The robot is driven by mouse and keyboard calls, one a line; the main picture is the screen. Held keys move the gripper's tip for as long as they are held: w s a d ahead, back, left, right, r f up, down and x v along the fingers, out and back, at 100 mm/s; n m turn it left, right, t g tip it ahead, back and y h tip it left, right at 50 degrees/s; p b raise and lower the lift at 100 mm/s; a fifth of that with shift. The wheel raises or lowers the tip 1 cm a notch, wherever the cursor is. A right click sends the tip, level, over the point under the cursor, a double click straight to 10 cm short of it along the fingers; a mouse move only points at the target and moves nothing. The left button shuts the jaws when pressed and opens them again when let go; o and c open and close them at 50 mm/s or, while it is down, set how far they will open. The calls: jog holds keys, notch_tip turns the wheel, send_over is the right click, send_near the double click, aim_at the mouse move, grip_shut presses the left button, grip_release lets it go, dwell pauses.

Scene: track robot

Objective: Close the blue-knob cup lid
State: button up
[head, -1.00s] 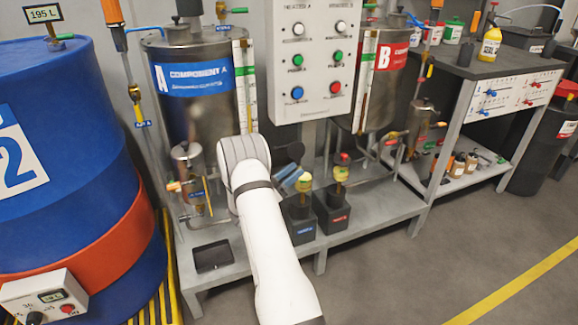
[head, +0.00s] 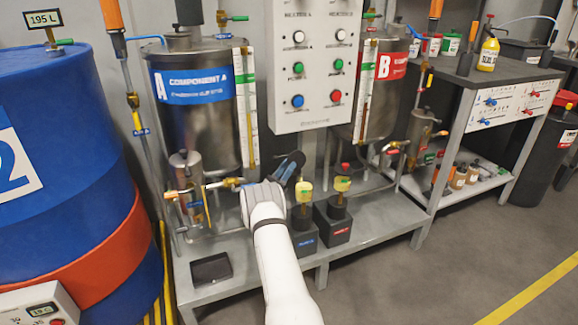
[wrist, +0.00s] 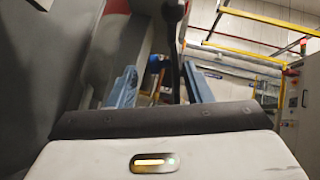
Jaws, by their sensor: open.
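My gripper (head: 290,167) is open, its blue fingers pointing up and right just above the left yellow cup. This yellow cup (head: 303,193) stands on a black block with a blue label; its top is partly hidden by my gripper, so I cannot tell how its lid sits. In the wrist view a small blue knob (wrist: 155,64) shows between the two fingers (wrist: 160,86), beside a dark rod (wrist: 172,45). The fingers look apart from the knob. A similar yellow cup with a red knob (head: 345,168) stands to the right.
A grey bench (head: 375,228) carries both cups and a black tray (head: 211,268). Tanks A (head: 200,120) and B (head: 378,110) stand behind, with a button panel (head: 314,70) between them. A blue drum (head: 60,130) is at left. Open floor lies at right.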

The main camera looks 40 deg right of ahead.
jog(key=shift+x, duration=1.2)
jog(key=shift+r, duration=0.15)
grip_shut()
jog(key=shift+a, duration=0.15)
